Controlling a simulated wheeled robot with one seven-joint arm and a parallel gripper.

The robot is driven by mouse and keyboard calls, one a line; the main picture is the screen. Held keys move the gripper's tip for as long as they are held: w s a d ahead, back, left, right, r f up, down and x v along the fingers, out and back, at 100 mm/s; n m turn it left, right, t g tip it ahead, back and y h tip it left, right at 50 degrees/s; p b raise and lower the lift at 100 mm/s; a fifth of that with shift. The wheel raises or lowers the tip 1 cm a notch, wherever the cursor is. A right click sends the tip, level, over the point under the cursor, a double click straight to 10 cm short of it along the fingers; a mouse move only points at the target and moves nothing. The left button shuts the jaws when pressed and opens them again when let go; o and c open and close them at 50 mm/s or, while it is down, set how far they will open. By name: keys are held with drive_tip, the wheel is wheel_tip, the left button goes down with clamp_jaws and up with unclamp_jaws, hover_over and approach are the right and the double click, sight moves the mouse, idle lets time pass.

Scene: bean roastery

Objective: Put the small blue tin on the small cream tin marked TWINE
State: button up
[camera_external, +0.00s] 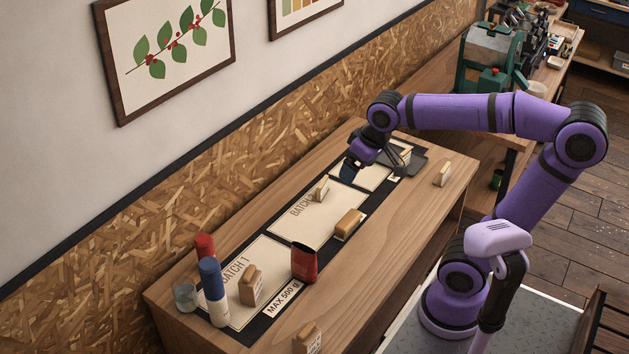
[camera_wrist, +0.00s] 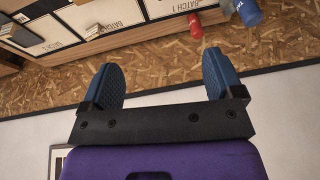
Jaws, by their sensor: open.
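No TWINE marking is readable, so I cannot tell which item is the cream tin. A small cream-and-tan item (camera_external: 405,154) sits at the far end, partly hidden by my arm. My gripper (camera_external: 348,172) is over the far part of the table. Its blue fingers (camera_wrist: 165,88) are apart with nothing between them in the wrist view.
A dark mat with cream panels labelled BATCH (camera_external: 262,262) runs along the table. On or near it stand a red cylinder (camera_external: 205,246), a red tin (camera_external: 304,264), a clear glass (camera_external: 186,298) and several small tan blocks (camera_external: 349,224). The chipboard wall (camera_external: 200,215) borders the back.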

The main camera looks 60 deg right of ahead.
drive_tip(key=s+d+f, duration=0.2)
drive_tip(key=s, duration=0.3)
drive_tip(key=s+d+f+t, duration=0.1)
drive_tip(key=s+d+f, duration=0.1)
drive_tip(key=s, duration=0.3)
drive_tip(key=shift+s+h, duration=0.3)
drive_tip(key=shift+s, duration=0.05)
idle(0.5)
